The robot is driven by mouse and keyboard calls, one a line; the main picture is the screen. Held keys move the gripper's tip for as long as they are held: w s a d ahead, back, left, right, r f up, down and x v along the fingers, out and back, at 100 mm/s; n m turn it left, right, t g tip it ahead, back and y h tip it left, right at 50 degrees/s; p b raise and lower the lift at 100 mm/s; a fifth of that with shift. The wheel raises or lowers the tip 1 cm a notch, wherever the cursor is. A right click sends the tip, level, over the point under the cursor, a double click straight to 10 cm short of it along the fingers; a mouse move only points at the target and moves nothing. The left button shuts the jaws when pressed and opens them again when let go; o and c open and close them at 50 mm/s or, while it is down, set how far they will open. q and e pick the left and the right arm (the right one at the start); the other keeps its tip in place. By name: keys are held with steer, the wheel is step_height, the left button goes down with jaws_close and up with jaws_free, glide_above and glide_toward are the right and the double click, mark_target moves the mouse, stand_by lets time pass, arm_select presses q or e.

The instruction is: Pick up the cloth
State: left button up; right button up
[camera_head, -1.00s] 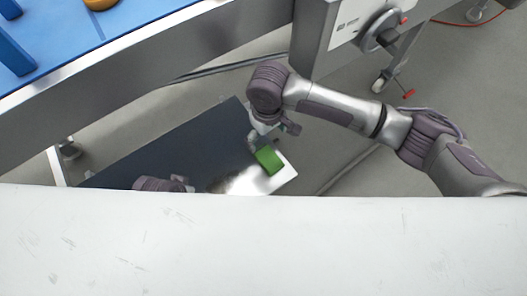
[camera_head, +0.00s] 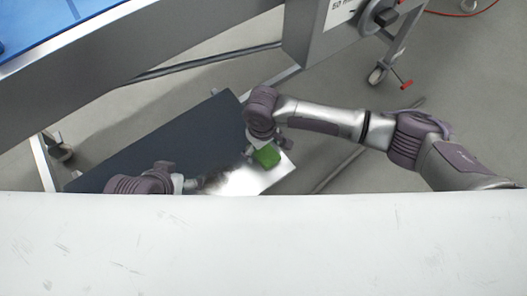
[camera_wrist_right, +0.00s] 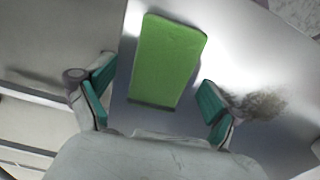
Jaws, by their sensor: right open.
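The green cloth (camera_head: 267,156), a flat rectangular block, lies on a shiny metal sheet (camera_head: 262,181). In the right wrist view the cloth (camera_wrist_right: 168,60) lies ahead of and between the fingers. My right gripper (camera_wrist_right: 155,88) is open, with green-padded fingertips on either side of the cloth's line, and nothing is held. In the head view my right gripper (camera_head: 266,143) is at the cloth's upper edge; contact cannot be told. My left gripper (camera_head: 190,184) is left of the sheet, partly hidden by the white surface, and its jaws are too small to read.
A dark smudge (camera_wrist_right: 258,104) marks the sheet right of the cloth. A dark panel (camera_head: 150,140) extends left of the sheet. A steel frame with a blue top (camera_head: 62,22) stands at upper left. My white body covers the bottom.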

steer(key=shift+f, duration=0.1)
arm_select(q)
steer(key=shift+w+d+r, duration=0.1)
steer(key=shift+w, duration=0.05)
arm_select(e)
steer(key=c, duration=1.2)
steer(key=shift+c, duration=0.2)
step_height(320, 180, up, 3)
steer(key=shift+f+p, duration=0.2)
steer(key=shift+p, duration=0.4)
step_height(320, 180, up, 6)
steer(key=shift+f+p, duration=0.25)
steer(key=shift+p, duration=0.75)
arm_select(q)
steer(key=shift+s+a+f+g+y, duration=0.1)
steer(key=shift+s+a+f+g, duration=0.15)
steer(key=shift+s+g, duration=0.25)
steer(key=shift+s+a+f+g+y, duration=0.1)
steer(key=shift+s+f+g, duration=0.2)
steer(key=shift+s, duration=0.3)
steer(key=shift+s+a+f+g+y, duration=0.1)
steer(key=shift+s+a+f+g, duration=0.15)
steer(key=shift+s+g, duration=0.25)
arm_select(e)
steer(key=shift+r, duration=1)
